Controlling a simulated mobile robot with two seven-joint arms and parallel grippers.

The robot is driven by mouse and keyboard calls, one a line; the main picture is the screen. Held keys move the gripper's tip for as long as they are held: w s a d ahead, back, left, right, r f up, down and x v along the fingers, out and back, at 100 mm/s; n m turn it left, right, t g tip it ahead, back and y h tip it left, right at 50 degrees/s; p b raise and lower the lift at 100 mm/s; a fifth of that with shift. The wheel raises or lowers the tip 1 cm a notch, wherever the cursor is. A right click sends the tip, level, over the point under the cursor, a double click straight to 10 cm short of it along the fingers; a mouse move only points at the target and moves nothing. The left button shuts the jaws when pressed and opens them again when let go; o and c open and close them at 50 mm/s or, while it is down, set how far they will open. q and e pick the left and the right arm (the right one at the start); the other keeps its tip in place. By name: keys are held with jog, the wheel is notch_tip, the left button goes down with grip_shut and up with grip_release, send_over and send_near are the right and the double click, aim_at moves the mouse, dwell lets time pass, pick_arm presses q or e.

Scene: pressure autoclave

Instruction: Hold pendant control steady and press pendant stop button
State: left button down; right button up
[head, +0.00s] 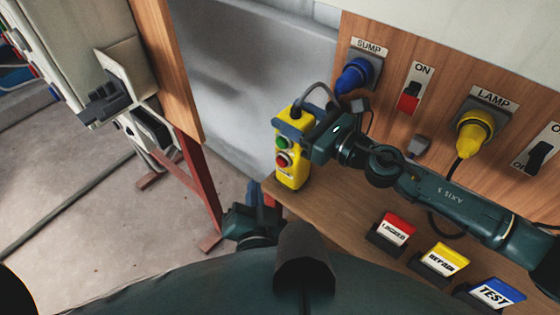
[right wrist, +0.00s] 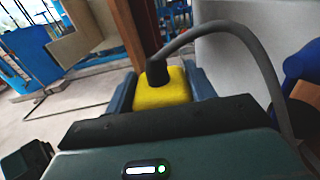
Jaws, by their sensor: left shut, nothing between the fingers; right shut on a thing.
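The yellow pendant control (head: 291,178) hangs upright near the left end of the wooden bench, with a green button (head: 282,142) above a red button (head: 282,160) on its face. My right gripper (head: 290,127) is shut around its upper part. In the right wrist view the pendant's yellow top (right wrist: 165,93) sits between the two fingers, with a grey cable rising from it. My left gripper (head: 257,191) is shut and empty, below and left of the pendant. It looks apart from the buttons, and its fingertips are small and partly unclear.
A wooden panel carries a blue SUMP plug (head: 354,76), a yellow LAMP plug (head: 474,132) and ON switches. Red, yellow and blue tags (head: 441,260) stand on the bench (head: 345,208). A red metal leg (head: 198,185) stands left. The floor at left is mostly open.

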jog(key=o, duration=1.3)
jog(key=shift+o, duration=0.2)
